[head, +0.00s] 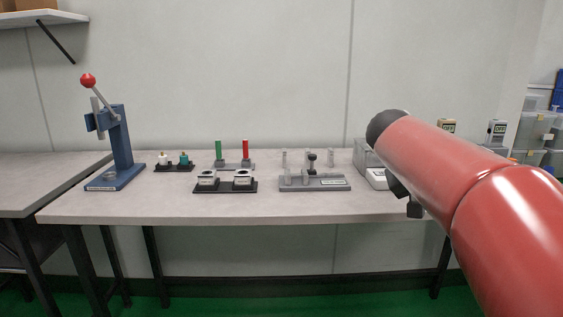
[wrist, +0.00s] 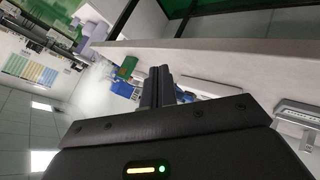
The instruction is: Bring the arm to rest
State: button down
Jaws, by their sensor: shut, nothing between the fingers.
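My gripper (wrist: 159,86) shows in the wrist view, with its dark fingers together and nothing held between them. In the head view my red arm fills the right side and hides most of the gripper. The wrist picture is tilted, with a pale surface edge running beyond the fingers. I cannot tell the exact gap between the gripper and the bench (head: 220,208).
A blue press (head: 121,150) with a red knob stands at the bench's left. Black stands (head: 225,187), green (head: 218,149) and red (head: 245,149) cylinders, and a grey fixture (head: 315,184) stand to its right. My arm partly covers things at right. The bench's front strip is clear.

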jog(key=s+a+f+y+p, duration=0.1)
jog(key=s+a+f+y, duration=0.1)
jog(key=s+a+f, duration=0.2)
jog(key=s+a+f+n+y, duration=0.1)
jog(key=s+a+f+y, duration=0.2)
jog(key=s, duration=0.8)
jog(key=s+a+f+n+y+p, duration=0.1)
jog(key=s+a+f+y, duration=0.2)
jog(key=s+a+f, duration=0.4)
jog(key=shift+s+a+f+t+p, duration=0.2)
jog(key=shift+s+f+t+p, duration=0.15)
jog(key=shift+s+f, duration=0.15)
